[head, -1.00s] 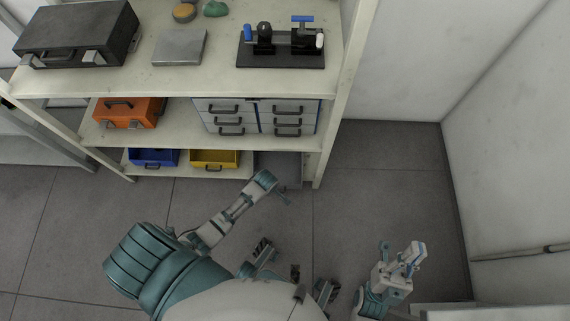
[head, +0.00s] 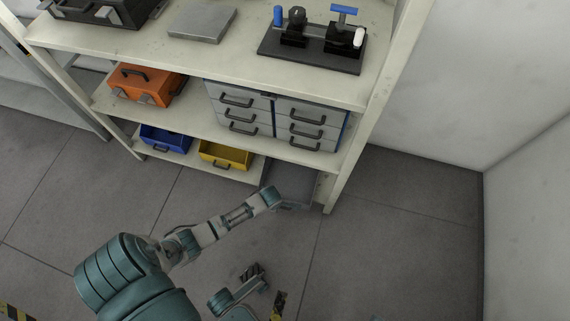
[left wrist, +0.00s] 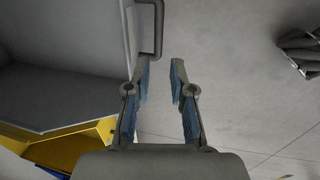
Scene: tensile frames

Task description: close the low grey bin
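The low grey bin (head: 292,178) is on the bottom shelf at its right end, and its front sticks out past the shelf edge. In the left wrist view its open inside (left wrist: 60,95) shows at the left, with a dark bar handle (left wrist: 158,30) on its front wall. My left gripper (left wrist: 162,72) is open and empty, its fingertips just short of the handle in that view. I cannot tell whether a finger touches the bin. In the head view the left hand is at the bin's front, its fingers mostly hidden.
A yellow bin (head: 226,156) and a blue bin (head: 166,139) stand left of the grey bin. Above are a grey drawer cabinet (head: 262,120) and an orange case (head: 140,83). A shelf post (head: 372,115) rises right of the bin. Floor (head: 410,225) to the right is clear.

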